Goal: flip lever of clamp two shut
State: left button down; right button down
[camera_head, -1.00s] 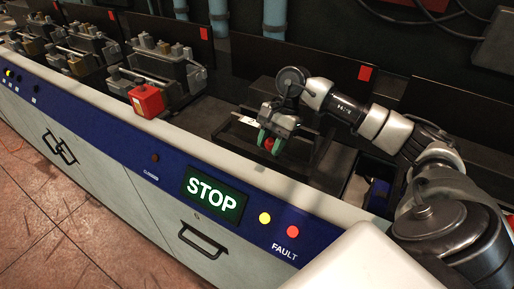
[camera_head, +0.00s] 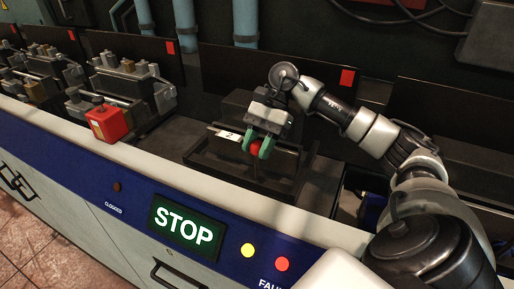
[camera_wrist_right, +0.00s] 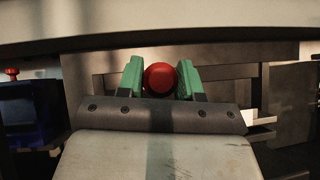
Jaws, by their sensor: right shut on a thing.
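The clamp marked 2 (camera_head: 229,136) is a dark fixture on the bench in the middle of the head view. Its lever has a round red knob (camera_head: 257,149), which also shows in the right wrist view (camera_wrist_right: 160,79). My right gripper (camera_head: 258,147) has green fingertips on either side of the red knob and is shut on it. In the right wrist view the green fingers (camera_wrist_right: 160,80) flank the knob closely. The lever's shaft is mostly hidden behind the gripper. My left gripper is in neither view.
A red box (camera_head: 108,122) sits on the bench edge to the left. Several similar fixtures (camera_head: 128,80) stand further left. Black panels (camera_head: 285,72) rise behind the clamp. The front panel carries a green STOP display (camera_head: 186,226), a yellow light (camera_head: 247,250) and a red light (camera_head: 282,264).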

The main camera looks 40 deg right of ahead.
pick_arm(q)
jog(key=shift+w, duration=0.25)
pick_arm(e)
jog(key=shift+d+r, duration=0.1)
jog(key=c, duration=0.7)
grip_release()
jog(key=shift+c, duration=0.2)
jog(key=shift+d, duration=0.1)
jog(key=shift+w+d+r, duration=0.15)
jog(key=shift+d+r, duration=0.05)
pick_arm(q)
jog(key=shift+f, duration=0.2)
pick_arm(e)
jog(key=v, duration=1)
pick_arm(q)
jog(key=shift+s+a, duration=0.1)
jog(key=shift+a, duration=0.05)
pick_arm(e)
jog(key=shift+f, duration=0.1)
